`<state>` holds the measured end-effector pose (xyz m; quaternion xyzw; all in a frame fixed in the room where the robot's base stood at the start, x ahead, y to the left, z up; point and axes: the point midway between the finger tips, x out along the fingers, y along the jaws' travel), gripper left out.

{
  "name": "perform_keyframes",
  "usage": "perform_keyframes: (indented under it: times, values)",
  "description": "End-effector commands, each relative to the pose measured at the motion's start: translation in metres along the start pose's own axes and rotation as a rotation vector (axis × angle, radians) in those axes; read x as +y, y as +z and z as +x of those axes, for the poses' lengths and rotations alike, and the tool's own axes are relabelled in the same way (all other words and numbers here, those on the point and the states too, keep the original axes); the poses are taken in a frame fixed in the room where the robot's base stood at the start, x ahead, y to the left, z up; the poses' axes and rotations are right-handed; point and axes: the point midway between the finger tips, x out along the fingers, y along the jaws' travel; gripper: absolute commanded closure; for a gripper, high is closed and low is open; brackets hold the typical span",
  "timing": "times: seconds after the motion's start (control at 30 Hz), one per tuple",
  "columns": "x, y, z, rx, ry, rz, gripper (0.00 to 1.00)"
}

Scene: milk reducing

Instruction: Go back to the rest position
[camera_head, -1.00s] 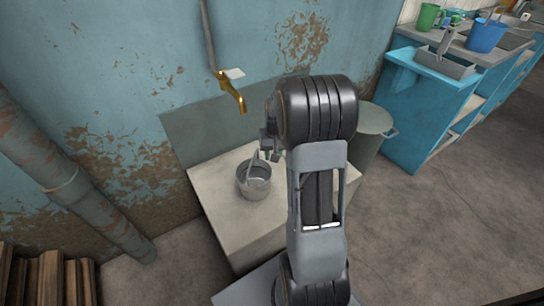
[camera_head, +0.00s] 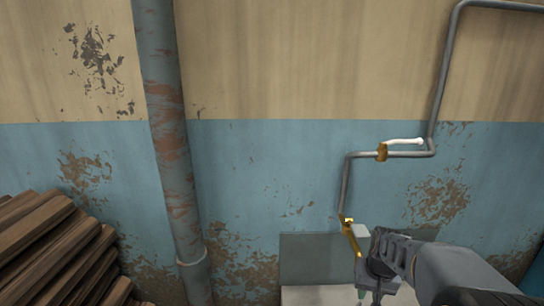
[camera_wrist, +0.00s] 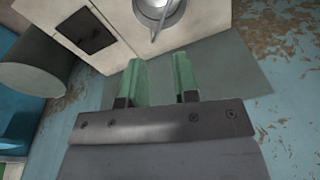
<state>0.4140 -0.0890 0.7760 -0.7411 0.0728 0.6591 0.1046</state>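My gripper shows in the wrist view (camera_wrist: 159,60) with its two green fingers spread apart and nothing between them. In the head view my arm reaches in from the lower right, and its wrist is beside the brass tap (camera_head: 350,235); the fingertips are hard to make out there. The bucket is cut off by the picture edge and is out of the head view.
A thick rusty pipe (camera_head: 170,150) runs down the wall, with stacked wood (camera_head: 40,245) to its left. A thin pipe carries a white-handled valve (camera_head: 405,142) above the tap. A grey drum (camera_wrist: 35,62) and blue cabinet (camera_wrist: 12,110) are at left in the wrist view.

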Motion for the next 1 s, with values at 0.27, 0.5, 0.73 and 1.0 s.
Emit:
perform_keyframes:
  times: [0.27,0.5,0.73,1.0]
  values:
    - [-0.053,0.052,-0.171,0.106,0.006,-0.149,0.72]
    - [-0.071,0.087,-0.238,0.169,0.002,-0.231,0.72]
    - [-0.076,0.101,-0.258,0.194,0.0,-0.263,0.72]
    - [-0.077,0.103,-0.257,0.197,-0.001,-0.266,0.72]
